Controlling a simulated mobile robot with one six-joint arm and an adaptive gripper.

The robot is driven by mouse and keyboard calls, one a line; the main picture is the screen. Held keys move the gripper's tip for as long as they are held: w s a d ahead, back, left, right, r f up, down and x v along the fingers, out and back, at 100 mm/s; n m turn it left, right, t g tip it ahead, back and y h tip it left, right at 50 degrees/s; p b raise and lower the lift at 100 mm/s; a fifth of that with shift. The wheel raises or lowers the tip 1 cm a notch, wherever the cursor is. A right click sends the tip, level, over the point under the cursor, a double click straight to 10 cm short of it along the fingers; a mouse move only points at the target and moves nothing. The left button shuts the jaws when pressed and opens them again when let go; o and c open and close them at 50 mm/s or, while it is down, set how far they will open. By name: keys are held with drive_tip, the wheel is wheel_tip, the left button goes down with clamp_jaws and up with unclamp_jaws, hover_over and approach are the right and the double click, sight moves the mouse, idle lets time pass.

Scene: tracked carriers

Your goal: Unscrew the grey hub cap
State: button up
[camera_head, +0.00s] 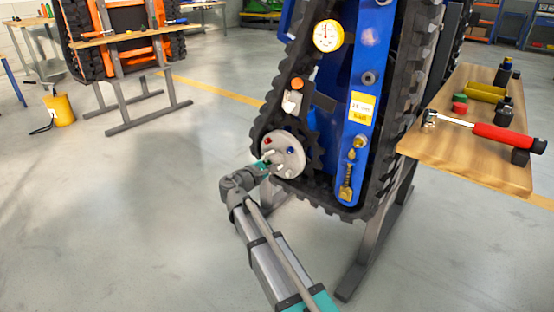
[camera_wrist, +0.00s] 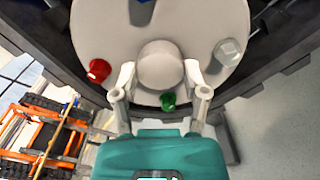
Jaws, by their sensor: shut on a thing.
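The grey hub cap (camera_wrist: 162,64) is a round knob at the middle of a light grey wheel disc (camera_wrist: 210,20) in the wrist view. My gripper (camera_wrist: 160,73) is shut on the cap, with one finger on its left side and one on its right. In the head view, my gripper (camera_head: 269,159) reaches the front of the disc (camera_head: 294,150) at the lower left of the blue tracked carrier (camera_head: 376,35). The cap is hard to make out there, largely covered by the gripper.
Red (camera_wrist: 99,70), green (camera_wrist: 168,101) and clear (camera_wrist: 228,51) fittings stand on the disc close around the fingers. Black track (camera_head: 436,60) surrounds the wheel. A wooden bench (camera_head: 480,165) with tools and bottles stands at right. Open floor (camera_head: 130,200) lies at left.

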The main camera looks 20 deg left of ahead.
drive_tip(key=n, duration=0.3)
drive_tip(key=shift+n, duration=0.3)
drive_tip(key=o, duration=0.9)
drive_tip(key=shift+o, duration=0.2)
drive_tip(key=m, duration=0.3)
drive_tip(key=shift+m, duration=0.4)
drive_tip(key=m, duration=0.3)
drive_tip(key=shift+m, duration=1.5)
